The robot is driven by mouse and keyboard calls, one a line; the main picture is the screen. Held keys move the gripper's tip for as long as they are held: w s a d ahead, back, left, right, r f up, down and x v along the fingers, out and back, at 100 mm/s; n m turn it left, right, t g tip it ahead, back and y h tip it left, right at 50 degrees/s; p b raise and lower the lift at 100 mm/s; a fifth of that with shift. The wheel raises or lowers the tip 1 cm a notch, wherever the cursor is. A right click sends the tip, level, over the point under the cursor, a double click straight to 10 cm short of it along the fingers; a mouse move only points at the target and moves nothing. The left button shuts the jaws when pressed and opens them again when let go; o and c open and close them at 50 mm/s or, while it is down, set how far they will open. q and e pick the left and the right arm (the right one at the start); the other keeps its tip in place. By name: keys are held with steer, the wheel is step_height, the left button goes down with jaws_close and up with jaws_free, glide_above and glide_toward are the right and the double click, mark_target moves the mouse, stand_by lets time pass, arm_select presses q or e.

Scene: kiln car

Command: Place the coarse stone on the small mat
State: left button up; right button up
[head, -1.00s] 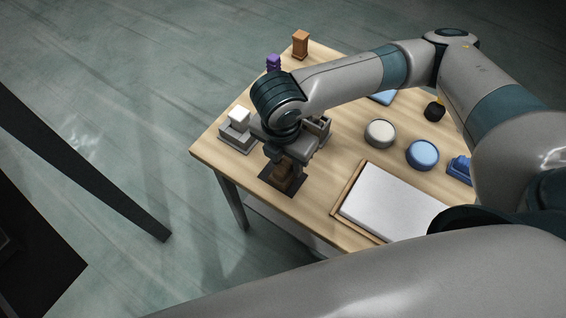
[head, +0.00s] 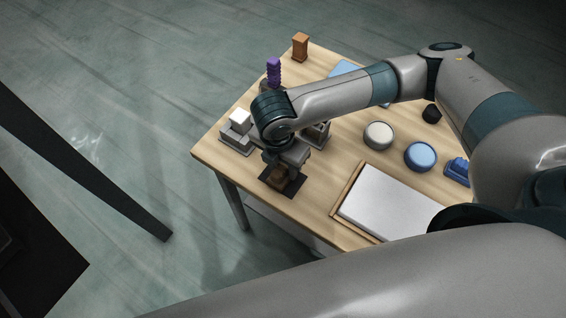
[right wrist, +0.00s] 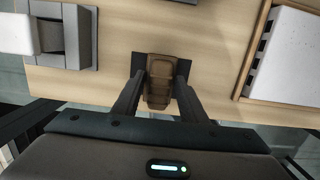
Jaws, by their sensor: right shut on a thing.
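The coarse stone, a brown block (head: 276,178), is between the fingers of my right gripper (head: 279,171). In the right wrist view the stone (right wrist: 158,82) shows between the two dark fingers, and the gripper is shut on it. The small mat, a dark square (head: 292,187), lies under the stone near the table's front left edge. In the right wrist view mat parts (right wrist: 183,68) show on both sides of the stone. Whether the stone touches the mat, I cannot tell. My left gripper is not in view.
A grey holder with a white block (head: 239,118) stands left of the gripper. A white slab in a wooden tray (head: 345,190) lies to the right. Beyond are a cream round dish (head: 379,135), a blue one (head: 420,156), a purple piece (head: 273,70) and an orange-brown block (head: 300,45).

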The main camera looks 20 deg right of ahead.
mark_target(280, 170)
steer(key=shift+f, duration=0.25)
steer(key=o, duration=1.3)
steer(key=shift+r, duration=0.15)
step_height(280, 170, up, 12)
steer(key=s+a+b, duration=0.1)
